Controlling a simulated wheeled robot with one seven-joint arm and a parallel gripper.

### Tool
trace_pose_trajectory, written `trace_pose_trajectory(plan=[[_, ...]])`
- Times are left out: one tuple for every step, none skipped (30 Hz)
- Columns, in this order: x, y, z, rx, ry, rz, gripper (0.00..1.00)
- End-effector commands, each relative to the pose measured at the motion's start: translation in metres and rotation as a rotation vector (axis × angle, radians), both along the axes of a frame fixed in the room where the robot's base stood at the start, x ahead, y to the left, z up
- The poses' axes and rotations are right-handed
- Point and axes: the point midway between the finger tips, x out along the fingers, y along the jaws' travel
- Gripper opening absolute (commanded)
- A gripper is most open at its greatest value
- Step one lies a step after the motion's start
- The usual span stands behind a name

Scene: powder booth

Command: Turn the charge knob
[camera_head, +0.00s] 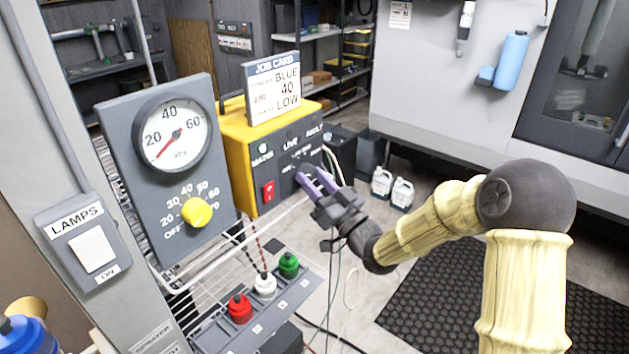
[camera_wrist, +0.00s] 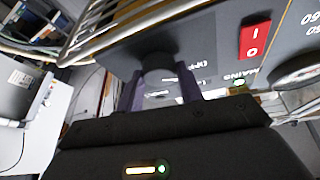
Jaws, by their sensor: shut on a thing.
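The yellow unit (camera_head: 237,137) stands behind the rack, with a dark front panel labelled MAINS, LIVE and FAULT. A dark round knob (camera_head: 307,171) sits at the panel's lower right; I take it as the charge knob. In the wrist view the knob (camera_wrist: 158,66) lies between my two purple fingers, with an OFF mark beside it. My gripper (camera_head: 318,180) is shut on this knob. The knob's pointer cannot be made out. A red mains switch (camera_head: 269,191) is to its left. The job card (camera_head: 273,88) on top shows BLUE, AIR 40 and LOW.
A gauge panel (camera_head: 140,110) with a yellow knob (camera_head: 197,212) stands at the left. Red (camera_head: 240,308), white (camera_head: 265,285) and green (camera_head: 288,265) capped items sit in a holder below. A wire rack edge runs close to my gripper. White bottles (camera_head: 402,193) stand on the floor behind.

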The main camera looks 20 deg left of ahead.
Motion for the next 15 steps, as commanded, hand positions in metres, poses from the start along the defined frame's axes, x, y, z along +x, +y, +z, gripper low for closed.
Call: trace_pose_trajectory(plan=[[-0.0003,0.0002,0.0003,0.005,0.008,0.0,0.14],[-0.0004,0.0002,0.0003,0.008,0.014,0.001,0.14],[-0.0004,0.0001,0.0003,0.012,0.025,0.001,0.14],[-0.0005,0.0,0.0002,0.016,0.033,-0.001,0.14],[-0.0005,-0.0002,0.0002,0.02,0.044,-0.001,0.14],[-0.0006,-0.0001,0.0,0.026,0.061,0.0,0.14],[-0.0008,0.0,-0.0001,0.031,0.074,0.0,0.14],[-0.0009,0.0001,-0.0001,0.038,0.088,-0.001,0.14],[-0.001,0.0001,0.0002,0.048,0.11,0.0,0.14],[-0.0013,0.0002,0.0003,0.054,0.126,0.0,0.14],[-0.0014,0.0002,0.0005,0.062,0.145,0.0,0.14],[-0.0018,0.0006,0.0007,0.072,0.17,-0.001,0.14],[-0.0022,0.0007,0.001,0.081,0.192,0.001,0.14],[-0.002,0.0004,0.0012,0.09,0.213,-0.002,0.14],[-0.0024,0.0006,0.0013,0.103,0.244,0.0,0.14]])
